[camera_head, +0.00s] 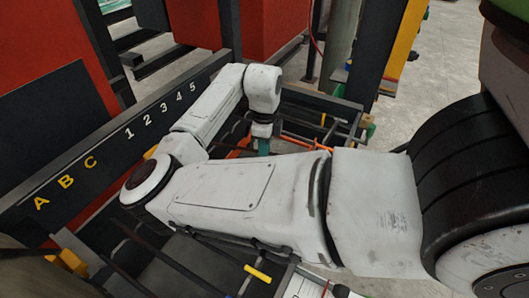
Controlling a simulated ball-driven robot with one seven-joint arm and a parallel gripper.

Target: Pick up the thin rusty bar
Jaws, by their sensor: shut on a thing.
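My gripper (263,146) is beyond my white forearm, pointing down among the bars, and its fingers are small and partly hidden. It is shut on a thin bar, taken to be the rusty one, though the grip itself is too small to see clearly. Thin orange-brown lengths (303,141) show beside the gripper; I cannot tell which of them is the held bar. My arm hides much of the area in front of it.
A dark rail (106,158) marked with letters and numbers runs along the left. Dark bars, one with a yellow band (258,273), lie below my arm. Red cabinets (62,103) stand behind, and a dark post (374,50) at the back. Grey floor is open at the upper right.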

